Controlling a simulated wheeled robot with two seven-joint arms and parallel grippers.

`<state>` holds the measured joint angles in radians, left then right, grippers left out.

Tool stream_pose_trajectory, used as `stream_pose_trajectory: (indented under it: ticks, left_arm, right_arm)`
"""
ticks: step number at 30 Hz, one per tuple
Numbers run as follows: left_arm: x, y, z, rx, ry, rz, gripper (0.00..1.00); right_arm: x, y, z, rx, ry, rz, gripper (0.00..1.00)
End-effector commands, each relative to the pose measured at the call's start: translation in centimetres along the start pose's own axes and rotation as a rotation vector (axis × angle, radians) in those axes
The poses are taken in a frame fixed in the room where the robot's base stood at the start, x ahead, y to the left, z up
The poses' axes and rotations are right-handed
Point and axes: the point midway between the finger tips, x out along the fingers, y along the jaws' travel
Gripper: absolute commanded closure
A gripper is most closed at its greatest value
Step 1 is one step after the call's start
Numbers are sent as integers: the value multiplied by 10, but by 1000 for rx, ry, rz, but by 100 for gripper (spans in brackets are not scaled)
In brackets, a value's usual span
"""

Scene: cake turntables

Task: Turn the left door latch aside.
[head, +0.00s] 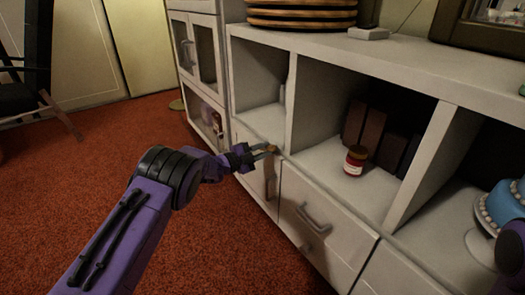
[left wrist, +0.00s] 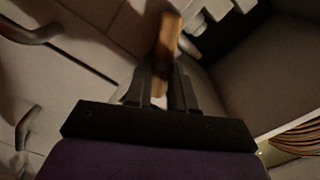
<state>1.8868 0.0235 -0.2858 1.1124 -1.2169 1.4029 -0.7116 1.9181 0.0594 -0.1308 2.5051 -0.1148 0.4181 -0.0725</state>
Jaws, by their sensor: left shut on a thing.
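The left door latch (head: 271,148) is a small orange-brown wooden piece at the top of the left cabinet door (head: 252,177), just below the open shelf. My left gripper (head: 264,153) reaches it from the left and is shut on it. In the left wrist view the latch (left wrist: 167,38) is a wooden bar running up from between the fingertips of the gripper (left wrist: 162,84), slightly tilted. The fingers hide its lower end. Part of my right arm shows at the right edge of the head view, but its gripper does not.
A drawer with a metal handle (head: 313,218) lies right of the door. A red jar (head: 355,160) and dark books (head: 374,138) stand in the middle compartment. A blue cake (head: 503,204) on a white stand is at right. Red carpet (head: 110,160) is open at left.

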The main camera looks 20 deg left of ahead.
Motion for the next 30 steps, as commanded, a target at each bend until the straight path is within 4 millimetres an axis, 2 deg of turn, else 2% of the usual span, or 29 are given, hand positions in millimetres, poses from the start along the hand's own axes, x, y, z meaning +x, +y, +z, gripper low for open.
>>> stream_pose_trajectory:
  ticks: [15, 30]
  left_arm:
    - [-1, 6, 2, 402, -2, 4, 100]
    - [-1, 7, 3, 531, -3, 4, 100]
  right_arm:
    - [7, 5, 7, -57, -59, 4, 57]
    - [12, 8, -1, -54, -25, 15, 57]
